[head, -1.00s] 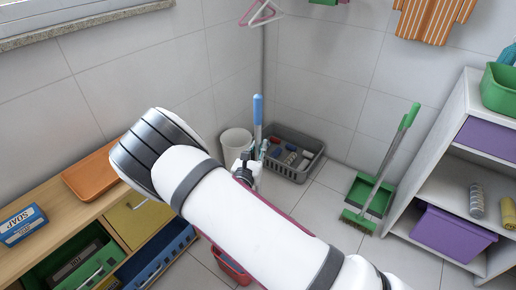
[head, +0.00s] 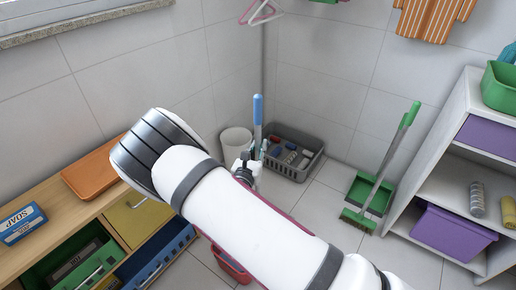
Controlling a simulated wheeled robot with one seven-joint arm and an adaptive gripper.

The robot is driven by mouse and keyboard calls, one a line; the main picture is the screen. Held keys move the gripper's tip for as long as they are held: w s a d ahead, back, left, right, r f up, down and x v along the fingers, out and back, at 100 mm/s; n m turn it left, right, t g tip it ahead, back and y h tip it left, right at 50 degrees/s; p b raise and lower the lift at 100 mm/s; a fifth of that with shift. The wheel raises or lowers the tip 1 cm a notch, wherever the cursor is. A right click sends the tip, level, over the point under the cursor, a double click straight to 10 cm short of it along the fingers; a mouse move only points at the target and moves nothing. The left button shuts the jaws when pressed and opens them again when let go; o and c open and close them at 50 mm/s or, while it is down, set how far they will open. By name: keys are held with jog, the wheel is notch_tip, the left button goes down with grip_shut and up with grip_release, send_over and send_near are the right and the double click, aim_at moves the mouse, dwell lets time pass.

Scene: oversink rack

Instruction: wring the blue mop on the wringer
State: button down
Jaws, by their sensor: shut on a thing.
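The blue mop's upright handle (head: 257,110) shows its blue top in the middle of the head view, in front of the room's corner. My gripper (head: 260,153) is shut on the mop handle, below the blue top. Its fingers are small and partly hidden by my wrist. The mop's head and lower handle are hidden behind my arm. A red bucket (head: 231,267) stands on the floor below my arm, and only part of it shows. The wringer cannot be made out; my arm covers that area.
A white bin (head: 235,142) and a grey crate (head: 311,165) of cans stand by the corner. A green broom and dustpan (head: 366,192) lean at the right wall. A wooden bench (head: 70,222) is left, a white shelf (head: 440,172) right. Floor between is clear.

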aim_at(257, 136)
jog(key=shift+f, duration=0.3)
dwell(0.7)
jog(key=shift+r+p, duration=2.5)
jog(key=shift+r, duration=1.15)
jog(key=shift+f, duration=0.25)
jog(key=shift+f+b, duration=1.65)
jog(key=shift+f, duration=1.1)
jog(key=shift+f+b, duration=0.35)
jog(key=shift+f, duration=0.3)
jog(key=shift+r, duration=0.1)
